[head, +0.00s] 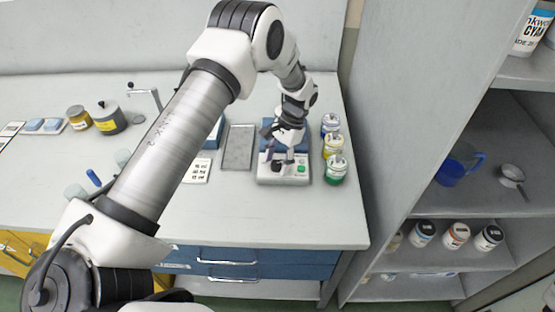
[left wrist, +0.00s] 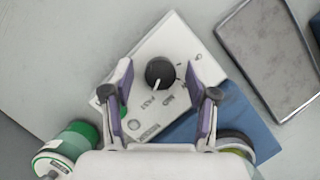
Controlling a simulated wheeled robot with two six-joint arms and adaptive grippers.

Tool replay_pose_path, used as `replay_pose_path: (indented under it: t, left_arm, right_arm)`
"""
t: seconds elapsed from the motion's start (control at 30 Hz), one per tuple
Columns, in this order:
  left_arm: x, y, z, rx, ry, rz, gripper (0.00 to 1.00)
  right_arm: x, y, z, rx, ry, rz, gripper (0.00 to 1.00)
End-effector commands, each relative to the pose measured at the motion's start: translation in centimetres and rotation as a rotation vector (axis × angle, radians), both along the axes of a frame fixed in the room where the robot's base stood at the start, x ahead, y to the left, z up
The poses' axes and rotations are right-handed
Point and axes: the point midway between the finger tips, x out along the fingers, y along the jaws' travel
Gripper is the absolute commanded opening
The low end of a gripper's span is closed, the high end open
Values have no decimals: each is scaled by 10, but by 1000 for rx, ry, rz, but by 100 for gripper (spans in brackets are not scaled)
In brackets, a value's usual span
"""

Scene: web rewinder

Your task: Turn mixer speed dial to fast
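The mixer (head: 284,178) is a white control box with a blue part behind it, near the table's right end. Its black speed dial (left wrist: 160,72) has a white pointer line, which in the left wrist view points down and slightly left, toward the label that reads FAST; MED is beside it. My left gripper (left wrist: 158,74) is open, with one purple-grey finger on each side of the dial and a visible gap to it on both sides. In the head view my left gripper (head: 279,150) is over the mixer. My right gripper is not in view.
Ink jars with green, yellow and blue (head: 335,169) stand close to the mixer's right. A grey tray (head: 238,148) and a label card (head: 197,171) lie to its left. A shelf unit (head: 395,140) stands right of the table. The table's front middle is clear.

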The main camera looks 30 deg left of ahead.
Motion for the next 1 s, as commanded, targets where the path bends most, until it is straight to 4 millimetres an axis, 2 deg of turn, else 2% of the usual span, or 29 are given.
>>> replay_pose_path:
  t: [0.23, 0.33, 0.47, 0.7, 0.83, 1.0]
  left_arm:
    - [1, 0, 2, 1, -3, 1, 58]
    - [6, -1, 11, 1, -4, 0, 58]
    - [16, -3, 36, 1, -7, -1, 58]
    - [38, -9, 91, 2, -6, 0, 58]
    - [45, -11, 107, 1, -2, -1, 58]
    - [46, -12, 111, 0, 0, 0, 58]
  right_arm:
    - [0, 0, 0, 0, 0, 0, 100]
    - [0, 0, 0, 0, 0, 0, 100]
    - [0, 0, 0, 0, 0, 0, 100]
    - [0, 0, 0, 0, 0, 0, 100]
    - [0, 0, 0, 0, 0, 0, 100]
    - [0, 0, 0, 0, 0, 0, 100]
